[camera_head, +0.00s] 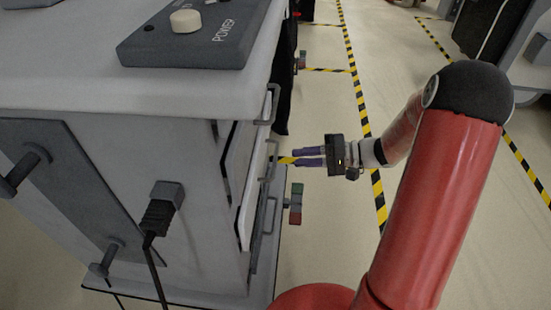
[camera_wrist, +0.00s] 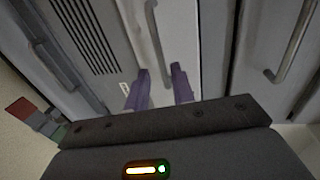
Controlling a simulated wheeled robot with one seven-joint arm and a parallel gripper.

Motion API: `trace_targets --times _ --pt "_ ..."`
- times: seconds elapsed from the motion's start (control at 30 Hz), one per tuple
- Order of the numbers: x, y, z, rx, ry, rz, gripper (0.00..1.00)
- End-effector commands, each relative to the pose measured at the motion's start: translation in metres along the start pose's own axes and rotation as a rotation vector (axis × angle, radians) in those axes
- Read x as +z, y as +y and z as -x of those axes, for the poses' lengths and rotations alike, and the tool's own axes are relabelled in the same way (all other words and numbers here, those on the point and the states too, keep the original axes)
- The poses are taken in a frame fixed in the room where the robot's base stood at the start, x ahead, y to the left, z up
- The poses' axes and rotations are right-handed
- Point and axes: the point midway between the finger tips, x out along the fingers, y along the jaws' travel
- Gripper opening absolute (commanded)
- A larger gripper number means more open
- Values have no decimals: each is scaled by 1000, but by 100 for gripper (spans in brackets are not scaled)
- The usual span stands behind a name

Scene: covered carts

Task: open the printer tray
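The large light-grey machine (camera_head: 60,65) stands at left in the head view, its fronts with bar handles facing right. In the wrist view a pale front panel (camera_wrist: 184,40) carries a slim grey bar handle (camera_wrist: 155,38). I cannot tell for sure which front is the printer tray. My gripper (camera_head: 297,157) is to the right of these fronts, its purple fingers pointing at them. The fingers are apart and empty, also in the wrist view (camera_wrist: 160,85). The handle's end shows beyond the gap between the fingertips; I see no contact.
A dark control box marked POWER (camera_head: 190,38) sits on the machine's top. A red-and-green block (camera_head: 296,203) sticks out low at its right side. A black cable plug (camera_head: 160,215) is on the near side. Open floor with striped tape (camera_head: 378,190) lies to the right.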

Motion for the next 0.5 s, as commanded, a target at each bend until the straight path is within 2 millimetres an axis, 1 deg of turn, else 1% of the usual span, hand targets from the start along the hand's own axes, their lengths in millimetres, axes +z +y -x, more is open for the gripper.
trace_targets --times 0.13,0.4,0.5 --pt "-2 1 -13 -11 6 1 24" --pt "-2 0 -56 -9 3 0 24" --pt "-2 0 -67 -8 5 0 24"
